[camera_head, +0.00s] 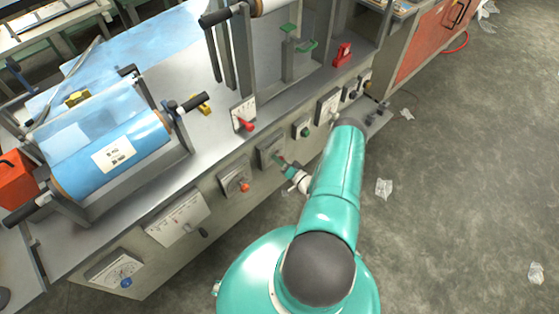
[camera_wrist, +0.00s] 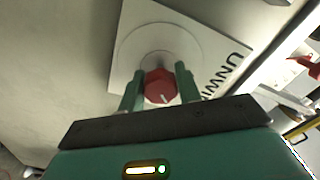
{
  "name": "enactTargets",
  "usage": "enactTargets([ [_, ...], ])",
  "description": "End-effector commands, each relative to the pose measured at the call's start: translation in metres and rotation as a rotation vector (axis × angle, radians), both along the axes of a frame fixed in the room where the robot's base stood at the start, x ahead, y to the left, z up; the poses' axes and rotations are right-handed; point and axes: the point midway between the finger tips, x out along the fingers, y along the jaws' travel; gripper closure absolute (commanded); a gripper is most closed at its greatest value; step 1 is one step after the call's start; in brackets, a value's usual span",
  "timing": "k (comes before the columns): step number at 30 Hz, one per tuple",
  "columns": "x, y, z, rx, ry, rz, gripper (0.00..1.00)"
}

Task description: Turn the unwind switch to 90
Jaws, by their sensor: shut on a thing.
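The unwind switch is a red faceted knob (camera_wrist: 159,88) with a short white mark on its face, in the wrist view. It sits at the middle of a round dial on a pale plate (camera_wrist: 128,38), whose lettering reads "UNWIN" with the rest cut off. My gripper (camera_wrist: 160,84) has one green finger on each side of the knob and is shut on it. The white mark points toward the bottom of the wrist view. No scale numbers are legible. In the head view my gripper (camera_head: 283,163) reaches the front panel, and its fingers mostly hide the knob.
An orange knob (camera_head: 244,187) is on the plate to the left, and a green knob (camera_head: 304,132) is to the right. A blue film roll (camera_head: 115,155) lies at left.

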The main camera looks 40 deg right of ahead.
Motion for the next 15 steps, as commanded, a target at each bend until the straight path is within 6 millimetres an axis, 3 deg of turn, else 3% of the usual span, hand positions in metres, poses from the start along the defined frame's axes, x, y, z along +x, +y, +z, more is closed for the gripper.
enactTargets([
  [15, -0.0009, 0.0002, 0.0006, 0.488, 0.014, 0.000, 0.89],
])
